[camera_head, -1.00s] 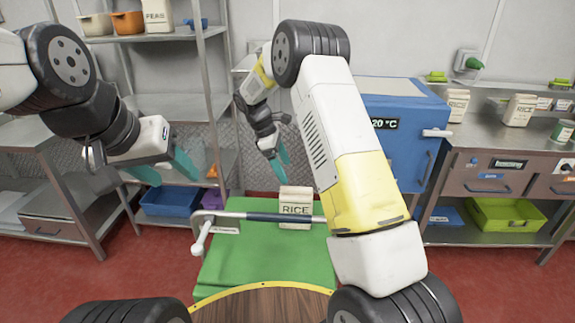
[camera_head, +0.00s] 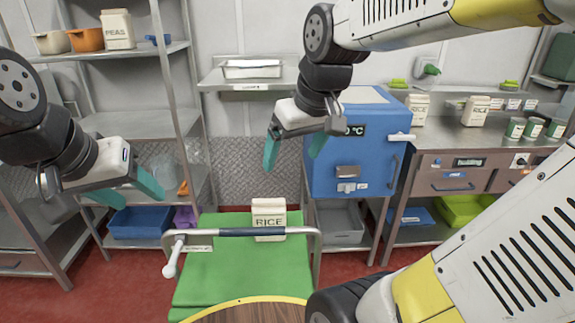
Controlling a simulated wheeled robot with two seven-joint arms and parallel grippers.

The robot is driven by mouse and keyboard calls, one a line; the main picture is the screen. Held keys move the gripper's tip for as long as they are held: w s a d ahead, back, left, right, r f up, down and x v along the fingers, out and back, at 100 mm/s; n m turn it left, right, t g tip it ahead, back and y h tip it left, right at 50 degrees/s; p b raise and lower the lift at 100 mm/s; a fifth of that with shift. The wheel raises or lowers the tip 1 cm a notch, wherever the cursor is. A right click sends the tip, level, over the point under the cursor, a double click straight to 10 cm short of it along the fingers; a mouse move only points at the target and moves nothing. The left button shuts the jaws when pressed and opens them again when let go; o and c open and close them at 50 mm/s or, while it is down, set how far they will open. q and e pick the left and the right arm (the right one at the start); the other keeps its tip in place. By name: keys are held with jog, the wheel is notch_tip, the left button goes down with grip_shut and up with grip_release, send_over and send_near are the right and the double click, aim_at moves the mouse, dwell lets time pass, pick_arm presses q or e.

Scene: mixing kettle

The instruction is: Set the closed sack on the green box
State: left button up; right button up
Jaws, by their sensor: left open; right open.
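The cream sack marked RICE (camera_head: 268,212) stands upright near the far edge of the green box (camera_head: 235,275). It appears to rest on the green top, but the handle bar crosses in front of its lower part and hides some of its base. My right gripper (camera_head: 294,149) is open and empty, above and behind the sack, in front of the blue cabinet. My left gripper (camera_head: 130,190) is open and empty to the left of the green box. Neither gripper touches the sack.
A metal handle bar (camera_head: 205,233) runs across the green box. A blue cabinet (camera_head: 350,178) stands behind to the right. Shelves at the left hold a PEAS sack (camera_head: 117,29). A counter (camera_head: 450,134) at the right holds more sacks and cans. A round wooden top (camera_head: 255,314) lies in front.

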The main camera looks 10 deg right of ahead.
jog(key=s+m+t, duration=0.1)
jog(key=s+m, duration=0.1)
jog(key=s, duration=0.4)
jog(key=shift+a+f+m+t+y, duration=0.15)
jog(key=shift+f+m+t+y, duration=0.15)
jog(key=shift+f+m, duration=0.1)
